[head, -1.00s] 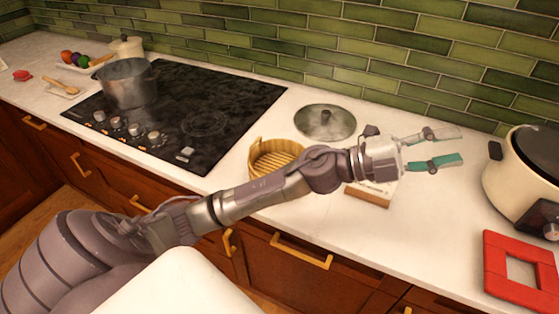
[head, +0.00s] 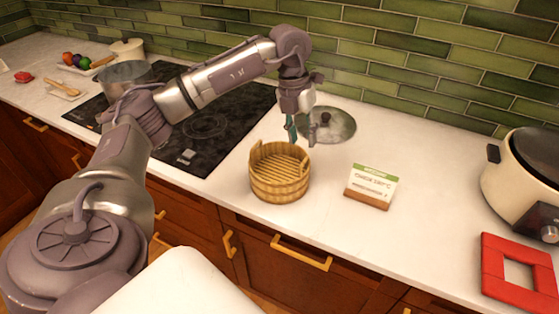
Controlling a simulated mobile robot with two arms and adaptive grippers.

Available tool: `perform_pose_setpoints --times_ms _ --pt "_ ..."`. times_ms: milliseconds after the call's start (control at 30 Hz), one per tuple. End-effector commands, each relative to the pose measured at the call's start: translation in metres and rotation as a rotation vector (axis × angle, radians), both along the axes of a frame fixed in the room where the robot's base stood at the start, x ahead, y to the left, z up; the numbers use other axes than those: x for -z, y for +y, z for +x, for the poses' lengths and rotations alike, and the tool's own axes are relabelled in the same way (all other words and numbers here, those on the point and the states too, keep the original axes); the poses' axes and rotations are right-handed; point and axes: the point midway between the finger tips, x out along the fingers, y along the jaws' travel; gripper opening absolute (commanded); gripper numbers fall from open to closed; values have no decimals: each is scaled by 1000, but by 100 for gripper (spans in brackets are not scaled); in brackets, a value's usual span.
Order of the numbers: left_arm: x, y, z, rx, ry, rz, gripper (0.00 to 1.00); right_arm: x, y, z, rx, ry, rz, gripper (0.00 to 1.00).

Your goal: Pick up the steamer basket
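The steamer basket (head: 281,187) is a round, light wooden tub with slats inside and a raised handle at its left rim. It stands upright on the white counter, right of the cooktop. My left gripper (head: 291,134) points down just behind and above the basket's back rim. Its teal fingers show edge-on and partly hidden, so I cannot tell how far apart they are. I cannot tell whether they touch the rim. My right gripper is not in view.
A metal lid (head: 328,125) lies just behind the gripper. A small sign on a wooden stand (head: 371,188) is right of the basket. A red square frame (head: 497,284) and a cooker (head: 520,185) stand at the right. A pot (head: 124,78) is on the black cooktop (head: 205,150).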

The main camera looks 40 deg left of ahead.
Motion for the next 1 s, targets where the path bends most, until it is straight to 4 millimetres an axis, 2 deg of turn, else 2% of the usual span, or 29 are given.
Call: perform_pose_setpoints --times_ms 100,367,533,633,933,967,1000 --pt "18 -4 0 0 2 0 39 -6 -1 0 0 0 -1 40" --pt "37 -7 1 2 1 -2 39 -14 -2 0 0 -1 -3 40" --pt "62 -7 -1 3 4 -2 39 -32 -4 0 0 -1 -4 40" --pt "76 -10 1 3 1 -4 39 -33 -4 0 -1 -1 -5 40" --pt "84 -11 2 4 -3 -4 39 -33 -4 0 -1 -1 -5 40" --pt "84 -11 2 4 -3 -4 37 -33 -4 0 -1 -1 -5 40" --pt "84 -11 2 4 -3 -4 31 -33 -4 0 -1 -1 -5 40"
